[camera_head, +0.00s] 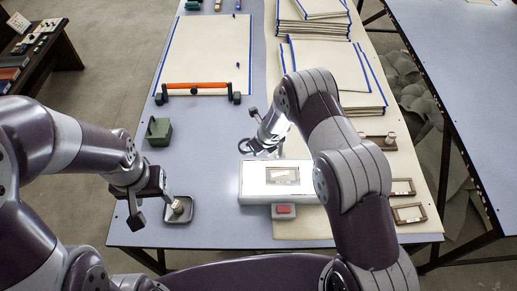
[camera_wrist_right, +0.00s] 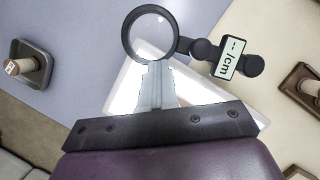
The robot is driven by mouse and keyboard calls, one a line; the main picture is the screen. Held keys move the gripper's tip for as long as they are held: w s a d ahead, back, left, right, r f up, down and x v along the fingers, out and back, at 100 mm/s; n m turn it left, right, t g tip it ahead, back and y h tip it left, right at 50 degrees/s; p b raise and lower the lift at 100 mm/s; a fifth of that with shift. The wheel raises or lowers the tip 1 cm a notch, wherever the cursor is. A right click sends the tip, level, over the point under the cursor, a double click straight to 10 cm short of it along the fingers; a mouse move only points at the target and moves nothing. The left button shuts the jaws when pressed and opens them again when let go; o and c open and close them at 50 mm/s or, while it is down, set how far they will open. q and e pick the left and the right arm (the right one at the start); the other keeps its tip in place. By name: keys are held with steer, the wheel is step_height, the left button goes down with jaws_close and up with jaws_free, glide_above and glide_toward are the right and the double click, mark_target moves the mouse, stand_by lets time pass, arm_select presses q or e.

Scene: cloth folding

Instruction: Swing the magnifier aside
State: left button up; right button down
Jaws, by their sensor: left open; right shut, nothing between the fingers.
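The magnifier (camera_wrist_right: 150,33) is a round lens in a black ring on a short jointed arm with a "-- /cm" label (camera_wrist_right: 230,57). In the head view its dark ring (camera_head: 245,146) shows left of my right gripper (camera_head: 259,145), above the far left of the white light box (camera_head: 252,182). In the right wrist view my right gripper (camera_wrist_right: 158,72) is shut and empty, its fingertips at the ring's lower edge; I cannot tell whether they touch. The arm's joint is hidden in the head view. My left gripper (camera_head: 157,207) is open beside a knobbed piece (camera_head: 177,207) in a small tray.
A red button (camera_head: 283,211) sits before the light box. Small wooden frames (camera_head: 409,213) lie right. Cloth stacks (camera_head: 335,65) fill the back right.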

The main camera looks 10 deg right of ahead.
arm_select(q)
steer(key=shift+w+a, duration=0.15)
steer(key=shift+w, duration=0.15)
arm_select(e)
steer(key=shift+w+a, duration=0.15)
steer(key=shift+w, duration=0.2)
